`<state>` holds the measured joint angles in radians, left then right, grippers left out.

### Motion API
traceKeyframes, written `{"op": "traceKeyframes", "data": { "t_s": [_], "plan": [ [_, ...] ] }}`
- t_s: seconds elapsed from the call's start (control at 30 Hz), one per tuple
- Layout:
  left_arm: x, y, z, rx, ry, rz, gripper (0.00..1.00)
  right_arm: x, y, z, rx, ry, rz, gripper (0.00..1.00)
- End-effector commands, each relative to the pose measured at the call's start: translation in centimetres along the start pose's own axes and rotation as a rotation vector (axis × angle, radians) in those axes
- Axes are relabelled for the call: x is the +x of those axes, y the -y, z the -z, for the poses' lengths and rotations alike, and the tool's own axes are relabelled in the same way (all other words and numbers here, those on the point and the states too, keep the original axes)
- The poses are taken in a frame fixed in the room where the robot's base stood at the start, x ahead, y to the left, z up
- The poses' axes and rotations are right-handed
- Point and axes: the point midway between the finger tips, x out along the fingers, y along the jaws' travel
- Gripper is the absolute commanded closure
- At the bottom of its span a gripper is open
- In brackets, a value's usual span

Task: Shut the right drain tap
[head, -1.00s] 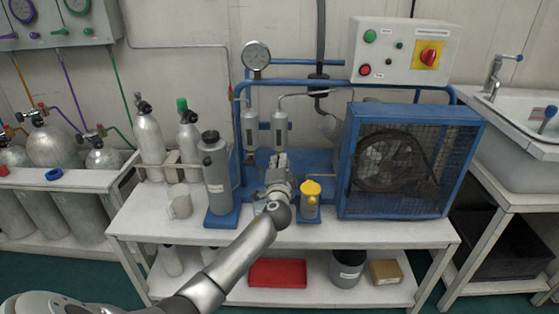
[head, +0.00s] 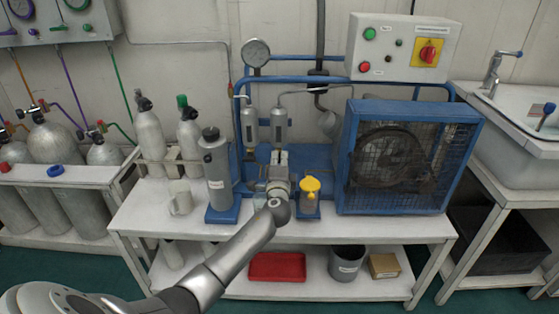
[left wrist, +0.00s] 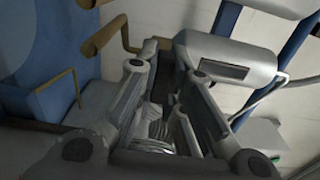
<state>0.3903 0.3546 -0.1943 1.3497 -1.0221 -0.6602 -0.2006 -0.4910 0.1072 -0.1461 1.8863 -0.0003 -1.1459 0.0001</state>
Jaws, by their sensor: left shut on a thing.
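Two grey filter cylinders hang on the blue frame of the compressor, the left one (head: 250,126) and the right one (head: 279,124). My left gripper (head: 279,157) is just below the right cylinder, with its arm reaching in from the front. In the left wrist view, the right cylinder (left wrist: 228,60) lies beyond the fingers of my left gripper (left wrist: 163,82). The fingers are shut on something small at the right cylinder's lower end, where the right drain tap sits. The tap is mostly hidden between them, so its handle position cannot be told. My right gripper is not in view.
A yellow-topped unit (head: 310,192) stands close to the right of my left gripper. A grey canister (head: 217,172) stands to its left, and a caged blue compressor housing (head: 404,160) to its right. A brass pipe (left wrist: 106,36) runs near the fingers.

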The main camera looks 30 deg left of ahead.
Motion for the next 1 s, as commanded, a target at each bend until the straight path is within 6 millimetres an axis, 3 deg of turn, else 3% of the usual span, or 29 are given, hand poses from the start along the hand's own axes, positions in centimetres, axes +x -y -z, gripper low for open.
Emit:
{"op": "traceKeyframes", "data": {
  "t_s": [0.07,0.1,0.27,0.67,0.83,1.0],
  "plan": [
    [-0.1,-0.2,0.0,0.004,-0.001,-0.003,1.00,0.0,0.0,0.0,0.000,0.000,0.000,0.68],
    [-0.1,-0.2,0.0,0.004,-0.001,-0.003,0.87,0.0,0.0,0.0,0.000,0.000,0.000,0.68],
    [-0.1,-0.2,0.0,0.002,-0.001,-0.002,0.68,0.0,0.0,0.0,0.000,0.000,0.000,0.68],
    [-0.5,-0.1,0.0,0.000,-0.001,-0.001,0.68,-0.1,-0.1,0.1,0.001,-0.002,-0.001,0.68],
    [-2.6,-0.2,0.0,-0.001,-0.002,-0.002,0.68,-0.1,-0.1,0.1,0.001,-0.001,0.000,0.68],
    [-6.0,-0.2,0.1,-0.001,-0.004,-0.003,0.68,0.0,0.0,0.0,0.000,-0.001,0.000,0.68]
  ]
}}
